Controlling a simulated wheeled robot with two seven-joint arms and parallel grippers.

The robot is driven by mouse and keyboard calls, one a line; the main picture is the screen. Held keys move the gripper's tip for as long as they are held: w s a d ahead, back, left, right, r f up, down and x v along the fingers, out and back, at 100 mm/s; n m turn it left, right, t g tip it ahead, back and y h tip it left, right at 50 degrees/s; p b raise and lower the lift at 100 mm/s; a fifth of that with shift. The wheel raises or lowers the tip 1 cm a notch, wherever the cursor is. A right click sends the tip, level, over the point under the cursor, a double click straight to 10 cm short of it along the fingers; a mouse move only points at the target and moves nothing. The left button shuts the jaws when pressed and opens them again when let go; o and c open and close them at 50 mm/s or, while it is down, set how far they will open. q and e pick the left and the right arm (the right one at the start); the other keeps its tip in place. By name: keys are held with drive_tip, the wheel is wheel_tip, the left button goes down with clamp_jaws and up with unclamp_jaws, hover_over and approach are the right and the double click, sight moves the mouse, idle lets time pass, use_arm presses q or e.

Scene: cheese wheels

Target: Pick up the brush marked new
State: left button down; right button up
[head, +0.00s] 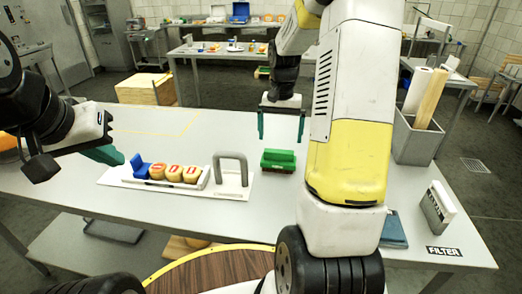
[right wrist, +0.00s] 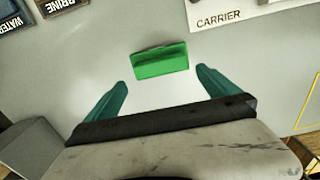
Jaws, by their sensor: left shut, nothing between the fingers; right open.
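A green block-like object (head: 278,160), possibly a brush, lies on the table near the middle. It shows a reddish strip in the head view, and I can read no marking on it. It also shows as a plain green block (right wrist: 160,60) in the right wrist view, ahead of and between the open fingers. My right gripper (head: 281,127) is open and empty, above and behind this block in the head view; its teal fingers also show in the right wrist view (right wrist: 160,95). My left gripper (head: 108,155) is shut and empty at the left, above the table.
A white carrier (head: 110,178) with a grey arched handle (head: 231,168) holds round cheeses (head: 174,173) and a blue piece (head: 139,165). A box (head: 437,207) stands near the FILTER label (head: 444,251). The table behind the carrier is clear.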

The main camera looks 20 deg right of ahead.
sight(279, 151)
wheel_tip(279, 151, down, 7)
drive_tip(key=shift+s+a+f, duration=0.1)
drive_tip(key=c, duration=1.5)
drive_tip(key=shift+o, duration=0.2)
wheel_tip(279, 151, up, 10)
drive_tip(key=shift+r, duration=0.1)
drive_tip(key=o, duration=1)
drive_tip(key=shift+c, duration=0.2)
drive_tip(key=c, duration=0.4)
